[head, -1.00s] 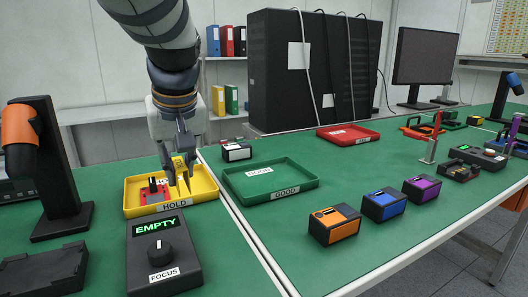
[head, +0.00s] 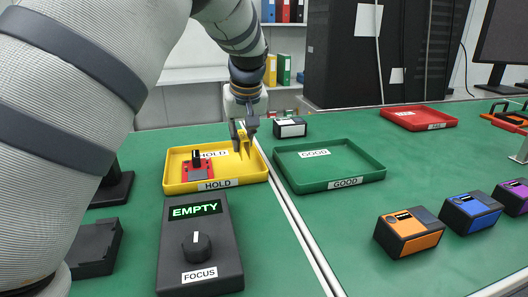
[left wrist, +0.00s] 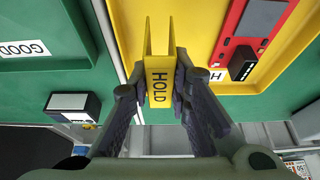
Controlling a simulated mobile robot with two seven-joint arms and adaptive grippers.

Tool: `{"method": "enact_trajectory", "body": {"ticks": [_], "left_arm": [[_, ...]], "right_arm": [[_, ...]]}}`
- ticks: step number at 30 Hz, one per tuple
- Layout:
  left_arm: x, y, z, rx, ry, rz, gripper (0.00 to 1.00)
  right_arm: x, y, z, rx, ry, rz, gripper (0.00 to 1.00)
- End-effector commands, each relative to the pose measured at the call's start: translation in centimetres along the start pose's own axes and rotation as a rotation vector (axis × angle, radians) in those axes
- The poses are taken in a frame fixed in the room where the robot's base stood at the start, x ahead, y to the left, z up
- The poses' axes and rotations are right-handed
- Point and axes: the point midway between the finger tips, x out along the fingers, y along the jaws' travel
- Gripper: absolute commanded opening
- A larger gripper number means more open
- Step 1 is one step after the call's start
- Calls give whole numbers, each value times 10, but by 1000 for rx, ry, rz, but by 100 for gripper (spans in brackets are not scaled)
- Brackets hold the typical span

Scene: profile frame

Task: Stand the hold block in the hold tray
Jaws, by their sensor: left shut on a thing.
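The hold block (left wrist: 158,82) is a yellow piece lettered HOLD with two thin prongs. My left gripper (left wrist: 158,95) is shut on it, one finger on each side. In the head view the block (head: 242,134) shows small between the fingers of the left gripper (head: 243,138), at the back right of the hold tray (head: 216,187). The tray is yellow, with a low rim and HOLD labels. The block's prongs point away from the gripper, toward the tray. I cannot tell whether they touch its floor. My right gripper is not in view.
A green GOOD tray (head: 345,183) lies to the right, with a black-and-white box (head: 290,128) behind. The EMPTY/FOCUS box (head: 200,250) stands in front. My arm covers the left side.

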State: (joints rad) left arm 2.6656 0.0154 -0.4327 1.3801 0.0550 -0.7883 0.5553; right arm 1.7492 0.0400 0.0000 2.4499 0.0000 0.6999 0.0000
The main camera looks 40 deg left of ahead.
Motion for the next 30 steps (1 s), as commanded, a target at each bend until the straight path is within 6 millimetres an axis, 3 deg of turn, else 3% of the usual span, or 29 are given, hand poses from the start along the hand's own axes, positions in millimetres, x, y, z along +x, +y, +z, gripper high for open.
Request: {"method": "enact_trajectory", "body": {"ticks": [6,10,20,21,24,30], "left_arm": [[24,5,-5,0,-1,0,3],[44,5,4,-1,2,3,3],[47,5,6,-2,4,5,3],[48,5,6,-2,4,5,20],[48,5,6,-2,4,5,38],[48,5,6,-2,4,5,38]], "right_arm": [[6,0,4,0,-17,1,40],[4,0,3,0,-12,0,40],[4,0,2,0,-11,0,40],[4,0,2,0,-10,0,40],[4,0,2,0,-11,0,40],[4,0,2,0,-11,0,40]]}}
